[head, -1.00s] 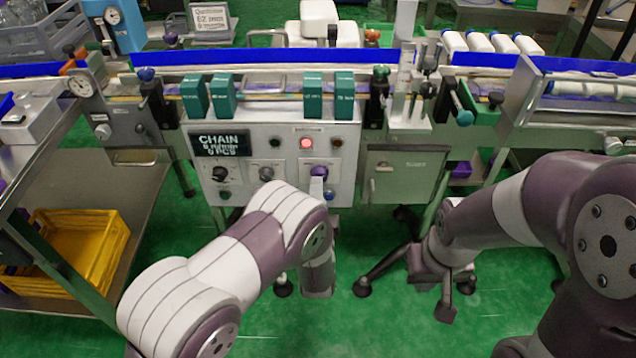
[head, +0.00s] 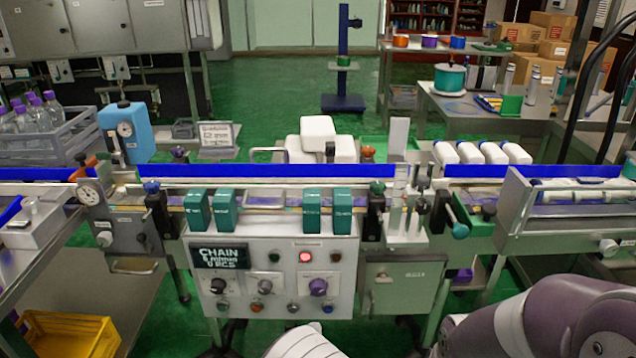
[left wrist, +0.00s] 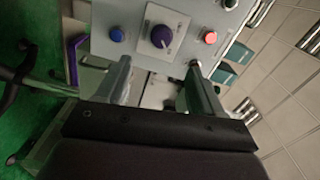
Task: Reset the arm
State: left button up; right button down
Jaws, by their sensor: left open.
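My left gripper (left wrist: 158,80) shows only in the left wrist view. Its two fingers are apart with nothing between them, pointing at the control panel (left wrist: 190,22). The panel's purple knob (left wrist: 162,36) is beyond the gap, with a blue button (left wrist: 117,35) and a lit red lamp (left wrist: 211,37) beside it. In the head view only a pale piece of my left arm (head: 305,343) shows at the bottom edge. My right arm (head: 560,325) fills the lower right corner; its gripper is out of the picture. The panel (head: 272,278) also shows in the head view, with its purple knob (head: 318,287) unobstructed.
A grey cabinet (head: 405,287) stands right of the panel. A yellow crate (head: 68,336) sits lower left. Green floor lies beyond.

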pick_arm(q)
jog(key=s+d+f+n+g+h, duration=0.1)
jog(key=s+f+n+g, duration=0.55)
jog(key=f+g, duration=0.35)
jog(key=s+a+r+n+g+y, duration=0.1)
jog(key=s+a+r+n+g, duration=0.7)
jog(key=s+a+r, duration=0.5)
jog(key=w+a+r+n+p, duration=0.1)
jog(key=w+a+r+p, duration=0.1)
jog(key=r+p, duration=0.8)
jog(key=w+a+r+t+p, duration=0.1)
jog(key=a+r+p, duration=0.3)
jog(key=r+p, duration=0.6)
jog(key=shift+w+r+n+t+p, duration=0.35)
jog(key=shift+w+r, duration=0.1)
jog(key=shift+r, duration=2.35)
